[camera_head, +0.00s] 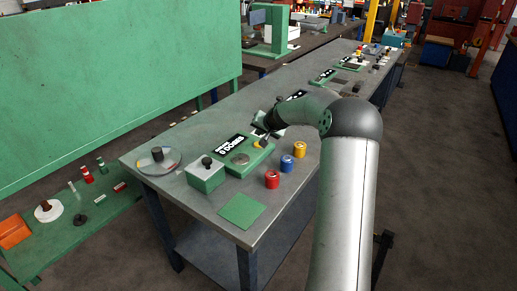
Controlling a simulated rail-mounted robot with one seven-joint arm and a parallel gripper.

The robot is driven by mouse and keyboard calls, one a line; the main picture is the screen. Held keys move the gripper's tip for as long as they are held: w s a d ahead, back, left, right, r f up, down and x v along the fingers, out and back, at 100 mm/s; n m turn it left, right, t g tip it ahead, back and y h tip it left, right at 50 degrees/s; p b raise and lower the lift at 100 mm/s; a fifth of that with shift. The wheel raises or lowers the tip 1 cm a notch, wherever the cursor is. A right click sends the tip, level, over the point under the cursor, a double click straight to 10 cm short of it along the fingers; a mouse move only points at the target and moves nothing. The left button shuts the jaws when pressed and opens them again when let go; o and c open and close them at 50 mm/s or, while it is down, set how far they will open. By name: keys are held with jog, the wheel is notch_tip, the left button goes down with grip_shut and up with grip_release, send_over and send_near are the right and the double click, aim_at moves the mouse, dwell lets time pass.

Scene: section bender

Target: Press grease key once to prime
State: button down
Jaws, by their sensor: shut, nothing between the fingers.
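A low green unit (248,156) sits on the grey bench, with a black label bearing white lettering that I cannot read surely. It has a round grey disc (240,158) on top and a small yellow part (257,144) near its right end. I cannot tell for certain which part is the grease key. My gripper (264,141) is shut and empty, over the right end of this unit close to the yellow part. Whether it touches anything is too small to tell, and my arm hides part of the bench behind it.
A green box with a black knob (206,175) and a round dish (158,160) stand to the left. Red (272,179), blue (287,163) and yellow (299,149) cylinders stand along the right edge. A flat green pad (242,210) lies in front. A large green panel (110,90) rises behind left.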

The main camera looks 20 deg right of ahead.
aim_at(256, 142)
jog(key=shift+f+b, duration=0.6)
jog(key=shift+f, duration=0.55)
jog(key=shift+f, duration=0.15)
dwell(1.0)
jog(key=shift+f+b, duration=0.3)
jog(key=shift+b, duration=0.35)
jog(key=shift+f+b, duration=0.4)
jog(key=shift+b, duration=0.1)
dwell(0.4)
dwell(0.3)
jog(key=shift+r+p, duration=0.35)
jog(key=shift+r, duration=0.5)
jog(key=shift+r, duration=0.1)
jog(key=shift+r+p, duration=1.3)
jog(key=shift+r, duration=1.15)
